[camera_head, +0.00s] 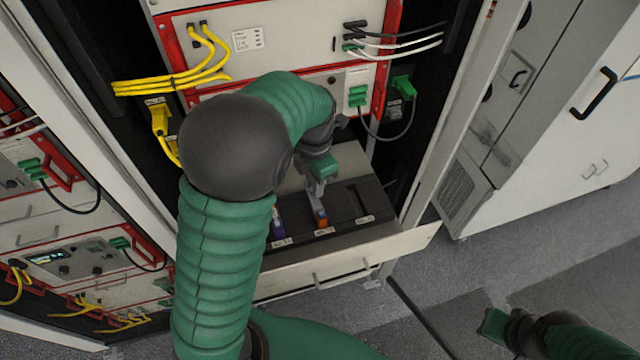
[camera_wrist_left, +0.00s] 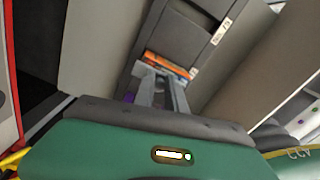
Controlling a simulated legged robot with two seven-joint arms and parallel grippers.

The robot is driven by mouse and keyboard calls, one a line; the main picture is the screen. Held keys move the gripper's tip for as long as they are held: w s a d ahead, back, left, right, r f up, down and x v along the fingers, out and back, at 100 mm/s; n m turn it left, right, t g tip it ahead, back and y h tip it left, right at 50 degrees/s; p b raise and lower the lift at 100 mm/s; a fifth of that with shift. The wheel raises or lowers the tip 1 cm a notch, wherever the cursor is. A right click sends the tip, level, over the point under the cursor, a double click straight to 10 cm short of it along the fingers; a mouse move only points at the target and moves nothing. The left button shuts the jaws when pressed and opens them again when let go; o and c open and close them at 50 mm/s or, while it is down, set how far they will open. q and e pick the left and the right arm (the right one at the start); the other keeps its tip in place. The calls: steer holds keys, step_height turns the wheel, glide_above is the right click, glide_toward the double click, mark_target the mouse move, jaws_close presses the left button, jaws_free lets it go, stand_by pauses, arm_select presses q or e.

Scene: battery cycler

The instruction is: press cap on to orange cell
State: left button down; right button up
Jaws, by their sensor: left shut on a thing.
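The orange cell (camera_head: 321,217) stands in the middle slot of a black holder (camera_head: 340,212) in the open drawer. My left gripper (camera_head: 317,188) points down right over it, shut on a small grey piece that looks like the cap. The fingers hide most of that piece, so I cannot tell whether it touches the cell. In the left wrist view the fingers (camera_wrist_left: 165,88) overlap the near side of the orange cell (camera_wrist_left: 168,63). My right gripper (camera_head: 494,326) is low at the right, away from the drawer, and its fingers cannot be made out.
A purple cell (camera_head: 278,228) stands in the slot left of the orange one. The right slot (camera_head: 359,201) looks empty. Yellow cables (camera_head: 185,78) and a black cable (camera_head: 388,138) hang near the cycler panel (camera_head: 250,40) behind. The floor at right is clear.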

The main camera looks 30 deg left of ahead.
arm_select(q)
steer(key=shift+a, duration=0.2)
steer(key=shift+d+r, duration=0.1)
steer(key=shift+d, duration=0.6)
steer(key=shift+p, duration=0.35)
steer(key=shift+a, duration=0.1)
arm_select(e)
steer(key=shift+r, duration=0.4)
arm_select(q)
steer(key=shift+d, duration=0.25)
arm_select(e)
steer(key=shift+d, duration=0.25)
arm_select(q)
steer(key=shift+d+f, duration=0.15)
steer(key=shift+f, duration=0.2)
steer(key=shift+f, duration=0.1)
arm_select(e)
steer(key=shift+a, duration=0.1)
